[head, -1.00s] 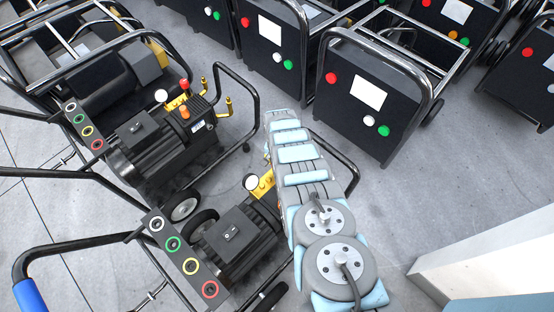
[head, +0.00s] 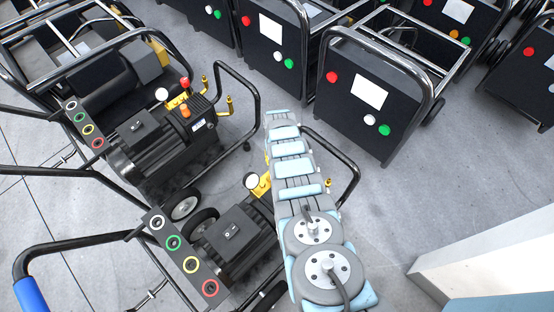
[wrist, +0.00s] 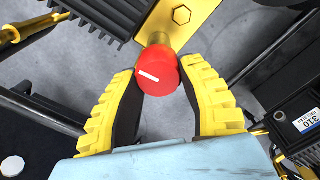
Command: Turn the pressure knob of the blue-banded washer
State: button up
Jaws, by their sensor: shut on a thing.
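The near washer (head: 228,238) stands at the lower middle of the head view, and a blue band (head: 30,296) wraps its handle at the lower left. In the wrist view its red round pressure knob (wrist: 157,76) sits on a brass stem, with a slanted white mark on its face. My gripper (wrist: 166,72) has its yellow-backed, black-padded fingers closed on both sides of the knob. In the head view my arm hides the gripper and this knob.
A second washer (head: 165,142) with its own red knob (head: 184,82) stands behind, to the left. Several black panelled carts (head: 350,125) line the back. A black frame bar (head: 340,160) rises right beside my arm. Open floor (head: 450,190) lies at the right.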

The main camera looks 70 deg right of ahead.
jog(key=n, duration=0.3)
jog(key=shift+a+f+n, duration=0.1)
jog(key=shift+n, duration=0.3)
jog(key=n, duration=0.4)
jog(key=shift+a+n+b, duration=0.1)
jog(key=shift+n+b, duration=0.2)
jog(key=n, duration=0.4)
jog(key=shift+w, duration=0.1)
jog(key=shift+a+n+b, duration=0.1)
jog(key=shift+n+b, duration=0.35)
jog(key=shift+n, duration=1.55)
jog(key=o, duration=1.2)
